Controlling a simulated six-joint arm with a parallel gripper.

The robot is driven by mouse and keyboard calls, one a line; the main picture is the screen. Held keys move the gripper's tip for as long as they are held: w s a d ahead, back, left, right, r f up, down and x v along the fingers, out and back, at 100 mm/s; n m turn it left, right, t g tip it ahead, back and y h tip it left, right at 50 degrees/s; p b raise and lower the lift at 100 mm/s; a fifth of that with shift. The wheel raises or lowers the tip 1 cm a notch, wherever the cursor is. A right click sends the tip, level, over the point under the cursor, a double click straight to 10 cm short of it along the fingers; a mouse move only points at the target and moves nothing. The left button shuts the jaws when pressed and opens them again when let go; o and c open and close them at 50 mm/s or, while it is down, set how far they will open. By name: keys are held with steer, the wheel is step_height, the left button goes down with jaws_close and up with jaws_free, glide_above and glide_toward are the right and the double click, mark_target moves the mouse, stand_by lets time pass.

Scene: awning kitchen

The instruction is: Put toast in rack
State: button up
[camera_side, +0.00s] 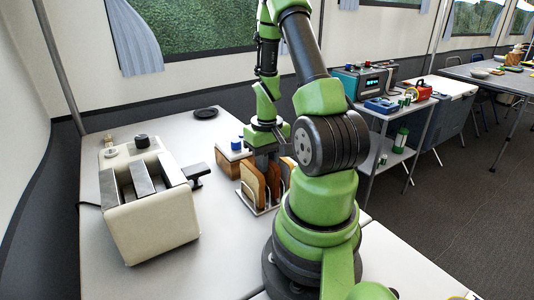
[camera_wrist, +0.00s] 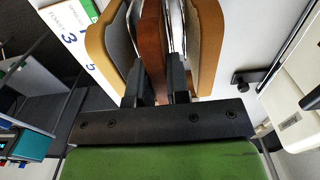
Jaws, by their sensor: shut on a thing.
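The metal wire toast rack (camera_side: 262,210) stands on the table right of the cream toaster (camera_side: 160,225). Brown toast slices (camera_side: 250,180) stand upright in it. In the wrist view, a lighter slice (camera_wrist: 104,45) is on the left and another (camera_wrist: 212,45) on the right. My gripper (camera_side: 264,160) is low over the rack, pointing down. In the wrist view my gripper (camera_wrist: 157,75) is shut on a darker reddish-brown toast slice (camera_wrist: 152,40), upright between the other two, beside the rack's wires (camera_wrist: 181,35). The slice's lower edge is hidden, so I cannot tell if it touches the rack's base.
A box with a blue and white top (camera_side: 232,150) stands just behind the rack. A black round dish (camera_side: 206,113) lies at the table's back. The toaster's black lever (camera_side: 197,171) sticks out toward the rack. The table in front is clear.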

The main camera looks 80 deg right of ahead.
steer(key=shift+f, duration=0.2)
steer(key=o, duration=1)
steer(key=shift+o, duration=0.2)
steer(key=shift+r, duration=0.1)
steer(key=shift+r, duration=3.45)
